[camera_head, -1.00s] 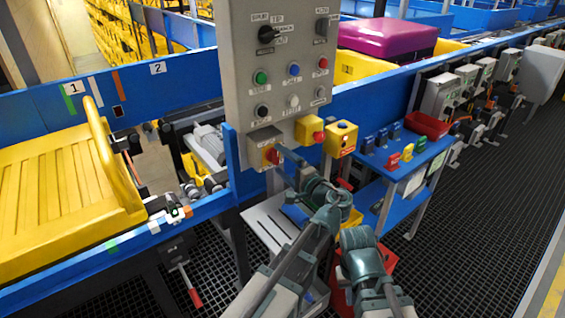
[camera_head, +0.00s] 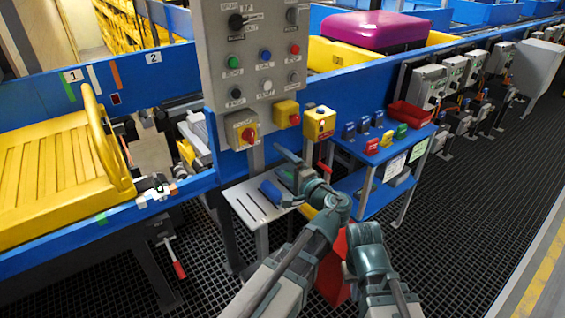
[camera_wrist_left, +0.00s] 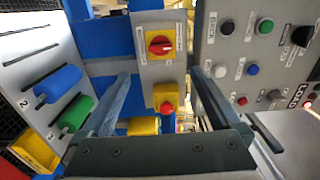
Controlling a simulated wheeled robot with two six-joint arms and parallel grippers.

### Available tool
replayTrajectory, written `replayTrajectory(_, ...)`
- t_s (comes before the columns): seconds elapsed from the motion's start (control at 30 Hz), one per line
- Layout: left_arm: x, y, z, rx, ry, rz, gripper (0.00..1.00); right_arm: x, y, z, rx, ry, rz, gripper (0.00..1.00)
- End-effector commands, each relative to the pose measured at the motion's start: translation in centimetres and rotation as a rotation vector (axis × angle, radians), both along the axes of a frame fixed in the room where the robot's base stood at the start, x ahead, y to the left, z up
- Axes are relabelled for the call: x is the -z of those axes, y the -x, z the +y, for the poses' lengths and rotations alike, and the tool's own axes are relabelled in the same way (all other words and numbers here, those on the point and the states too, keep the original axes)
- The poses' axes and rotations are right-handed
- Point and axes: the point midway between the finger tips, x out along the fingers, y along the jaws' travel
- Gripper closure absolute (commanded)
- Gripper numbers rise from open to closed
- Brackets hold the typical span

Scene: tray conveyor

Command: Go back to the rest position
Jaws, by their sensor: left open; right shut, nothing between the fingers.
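My left gripper (camera_head: 281,168) is open and empty, in front of the grey control panel (camera_head: 254,55) and above the slotted plate. In the left wrist view its two fingers (camera_wrist_left: 160,95) stand wide apart. Between and beyond them show the red rotary switch on its yellow plate (camera_wrist_left: 160,45) and a red push button (camera_wrist_left: 167,105); neither is touched. In the head view the rotary switch (camera_head: 249,134) is left of the gripper, with a clear gap. My right arm (camera_head: 368,258) shows at the bottom centre; its gripper is out of view.
The slotted grey plate (camera_head: 243,207) holds blue (camera_wrist_left: 58,84) and green (camera_wrist_left: 76,113) cylinders. A blue side table (camera_head: 377,152) with small coloured blocks and a red tray (camera_head: 410,115) stands right. A yellow tray (camera_head: 50,165) lies on the left conveyor. The dark grid floor is clear at right.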

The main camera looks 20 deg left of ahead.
Motion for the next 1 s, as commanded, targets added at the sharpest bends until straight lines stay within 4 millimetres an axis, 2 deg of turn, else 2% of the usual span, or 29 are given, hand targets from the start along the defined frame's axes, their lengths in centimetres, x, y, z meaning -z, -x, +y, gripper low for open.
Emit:
replayTrajectory(0.13, 0.5, 0.2, 0.4, -0.010, 0.023, 0.008, 0.03, 0.0, 0.0, 0.0, 0.000, 0.000, 0.000, 1.00)
replayTrajectory(0.23, 2.6, 1.0, 1.8, -0.048, 0.119, 0.038, 0.03, 0.0, 0.0, 0.0, 0.000, 0.000, 0.000, 1.00)
replayTrajectory(0.4, 9.6, 4.2, 4.5, -0.174, 0.444, 0.141, 0.03, 0.0, 0.0, 0.0, 0.000, 0.000, 0.000, 1.00)
replayTrajectory(0.5, 13.7, 6.5, 4.8, -0.250, 0.660, 0.208, 0.03, 0.0, 0.0, 0.0, 0.000, 0.000, 0.000, 1.00)
replayTrajectory(0.6, 17.0, 8.7, 3.9, -0.314, 0.865, 0.272, 0.03, 0.0, 0.0, 0.0, 0.000, 0.000, 0.000, 1.00)
replayTrajectory(0.7, 19.1, 10.3, 2.6, -0.358, 1.029, 0.321, 0.03, 0.0, 0.0, 0.0, 0.000, 0.000, 0.000, 1.00)
replayTrajectory(0.8, 20.4, 11.5, 1.2, -0.387, 1.159, 0.360, 0.03, 0.0, 0.0, 0.0, 0.000, 0.000, 0.000, 1.00)
replayTrajectory(1.0, 21.6, 13.2, -1.3, -0.426, 1.364, 0.422, 0.03, 0.0, 0.0, 0.0, 0.000, 0.000, 0.000, 1.00)
